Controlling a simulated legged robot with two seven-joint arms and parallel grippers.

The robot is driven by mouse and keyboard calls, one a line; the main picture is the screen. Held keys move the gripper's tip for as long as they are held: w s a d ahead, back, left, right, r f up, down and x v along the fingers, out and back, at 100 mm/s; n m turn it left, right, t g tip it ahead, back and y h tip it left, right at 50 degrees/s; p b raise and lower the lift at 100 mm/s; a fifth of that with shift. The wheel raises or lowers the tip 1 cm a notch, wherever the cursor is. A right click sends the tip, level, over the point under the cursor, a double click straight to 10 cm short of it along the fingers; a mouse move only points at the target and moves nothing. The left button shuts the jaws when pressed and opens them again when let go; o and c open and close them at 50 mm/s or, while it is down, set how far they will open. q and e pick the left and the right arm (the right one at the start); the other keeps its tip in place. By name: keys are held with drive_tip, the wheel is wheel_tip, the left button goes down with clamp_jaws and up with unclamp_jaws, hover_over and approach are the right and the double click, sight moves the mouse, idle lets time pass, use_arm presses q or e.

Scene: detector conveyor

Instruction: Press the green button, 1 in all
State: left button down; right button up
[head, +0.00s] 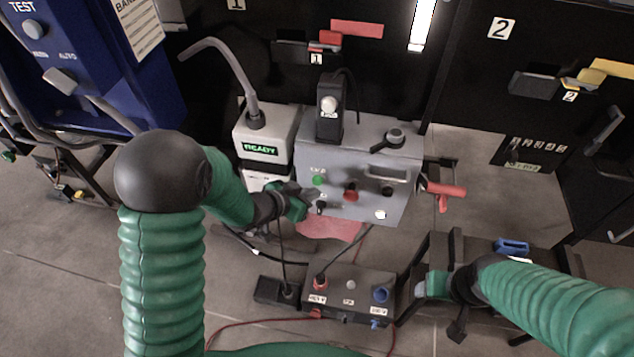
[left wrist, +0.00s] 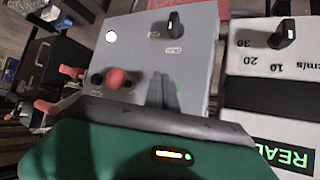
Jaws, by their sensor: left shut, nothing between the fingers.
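The green button (head: 319,180) is on the sloped front of a grey control box (head: 350,155). My left gripper (head: 309,199) is shut and empty, with its tips close to the box's front, just below and left of the button. I cannot tell whether it touches the panel.
A red knob (head: 350,192) and a black knob (head: 388,190) sit right of the green button. A white unit reading READY (head: 262,150) stands left of the box. A red lever (head: 445,190) sticks out at the right. A dark socket box (head: 350,290) lies below.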

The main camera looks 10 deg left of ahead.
use_arm(q)
drive_tip(key=shift+w+r+p, duration=0.1)
drive_tip(key=shift+w+p, duration=0.25)
drive_tip(key=shift+w, duration=0.05)
